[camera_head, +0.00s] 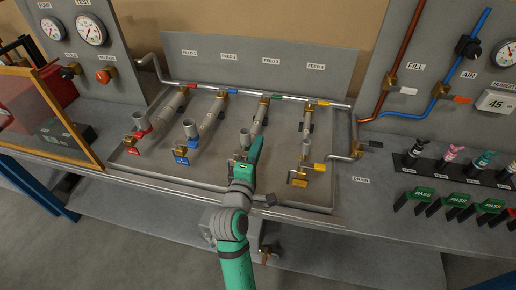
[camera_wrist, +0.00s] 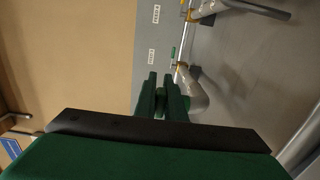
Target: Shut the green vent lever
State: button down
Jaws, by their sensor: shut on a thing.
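My green gripper (camera_head: 254,149) is at the lower end of the third coil (camera_head: 259,117), under the FEED 3 label. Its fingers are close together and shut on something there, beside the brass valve. The green vent lever itself is mostly hidden by my green fingers, so its angle cannot be told. In the wrist view my fingers (camera_wrist: 160,88) point at the FEED panel, with a grey coil pipe (camera_wrist: 192,92) just to the right.
The neighbouring blue lever (camera_head: 181,151) and yellow lever (camera_head: 319,167) sit on either side, with a red lever (camera_head: 143,133) further left. An upright pipe stub (camera_head: 245,138) stands close to my gripper. A metal rail (camera_head: 150,182) runs along the front.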

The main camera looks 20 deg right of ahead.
jog(key=shift+w+n+y, duration=0.2)
jog(key=shift+n+y, duration=0.1)
jog(key=shift+y, duration=0.1)
jog(key=shift+s, duration=0.1)
jog(key=c, duration=1.8)
grip_release()
jog(key=shift+c, duration=0.2)
jog(key=shift+a, duration=0.1)
jog(key=v, duration=1)
jog(key=shift+s+f, duration=0.25)
jog(key=shift+s, duration=0.15)
jog(key=shift+a, duration=0.1)
